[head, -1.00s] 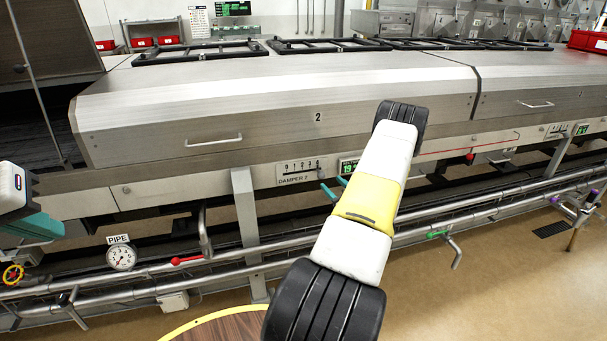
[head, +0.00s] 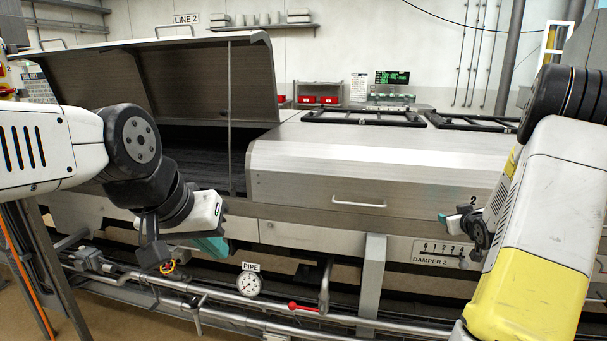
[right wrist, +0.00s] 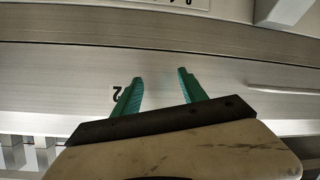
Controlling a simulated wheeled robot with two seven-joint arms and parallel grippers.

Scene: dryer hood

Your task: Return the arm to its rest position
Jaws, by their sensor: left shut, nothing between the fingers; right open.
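My left gripper (head: 212,247) hangs at the left of the head view, its teal fingers shut and empty, in front of the lower hood frame and above the pipes. My right arm (head: 540,210), white with yellow, comes in from the right edge. My right gripper (head: 447,217) is partly hidden, with teal showing near the damper 2 scale (head: 445,251). In the right wrist view my right gripper (right wrist: 160,78) is open and empty, its two teal fingers apart before the metal front of hood 2. A figure 2 (right wrist: 117,93) shows upside down by one finger.
A hood lid (head: 160,75) stands raised at the left, with a thin rod (head: 229,120) and a dark opening below. Hood 2 (head: 380,165) is shut, with a bar handle (head: 358,203). Pipes, a gauge (head: 249,284) and a red lever (head: 304,308) run along the front below.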

